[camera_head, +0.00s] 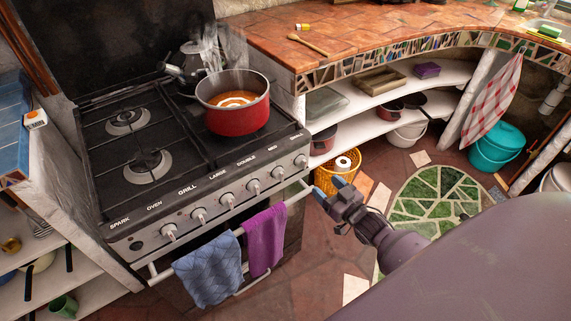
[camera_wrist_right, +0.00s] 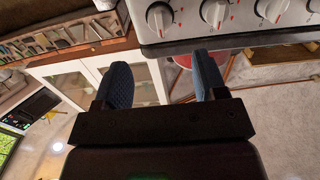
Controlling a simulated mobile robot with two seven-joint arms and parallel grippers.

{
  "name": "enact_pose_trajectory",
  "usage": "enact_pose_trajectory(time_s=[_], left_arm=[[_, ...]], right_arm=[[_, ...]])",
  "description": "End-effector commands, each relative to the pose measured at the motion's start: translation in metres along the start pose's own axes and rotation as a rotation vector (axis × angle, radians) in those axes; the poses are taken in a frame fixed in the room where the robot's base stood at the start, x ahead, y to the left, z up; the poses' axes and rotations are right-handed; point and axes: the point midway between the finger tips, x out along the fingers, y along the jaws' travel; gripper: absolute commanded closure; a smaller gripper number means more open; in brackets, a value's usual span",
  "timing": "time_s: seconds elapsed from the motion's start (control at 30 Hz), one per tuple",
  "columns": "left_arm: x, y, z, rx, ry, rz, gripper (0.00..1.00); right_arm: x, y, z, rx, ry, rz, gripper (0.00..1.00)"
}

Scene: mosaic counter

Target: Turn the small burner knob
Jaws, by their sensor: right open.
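The stove's front panel has a row of silver knobs with labels above them. The small burner knob (camera_head: 300,160) is the one at the right end, by the counter; its label is too small to read surely. In the right wrist view, which looks turned over, the end knob (camera_wrist_right: 159,16) shows at the top with a red mark. My right gripper (camera_head: 328,187) is open and empty, with blue fingertips, in front of and below that knob, apart from it. It also shows in the right wrist view (camera_wrist_right: 162,62). My left gripper is not in view.
A red pot (camera_head: 238,119) of orange soup steams on the stove, with a kettle (camera_head: 190,62) behind. A blue towel (camera_head: 208,272) and a purple towel (camera_head: 265,240) hang on the oven rail. A wicker basket (camera_head: 326,178) stands beyond my right gripper, below the shelves.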

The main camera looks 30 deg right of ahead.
Motion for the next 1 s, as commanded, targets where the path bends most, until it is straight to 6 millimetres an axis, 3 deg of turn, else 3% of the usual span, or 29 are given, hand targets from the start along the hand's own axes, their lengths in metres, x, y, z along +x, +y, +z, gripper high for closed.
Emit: enact_pose_trajectory(time_s=[0.27, 0.7, 1.0], left_arm=[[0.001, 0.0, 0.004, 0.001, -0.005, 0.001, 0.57], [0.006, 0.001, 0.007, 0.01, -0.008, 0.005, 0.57], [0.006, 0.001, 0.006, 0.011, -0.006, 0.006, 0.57]], right_arm=[[0.021, -0.001, -0.002, 0.021, 0.012, -0.005, 0.35], [0.089, -0.002, -0.001, 0.02, 0.008, -0.004, 0.35], [0.107, -0.001, -0.002, 0.019, 0.008, -0.003, 0.35]])
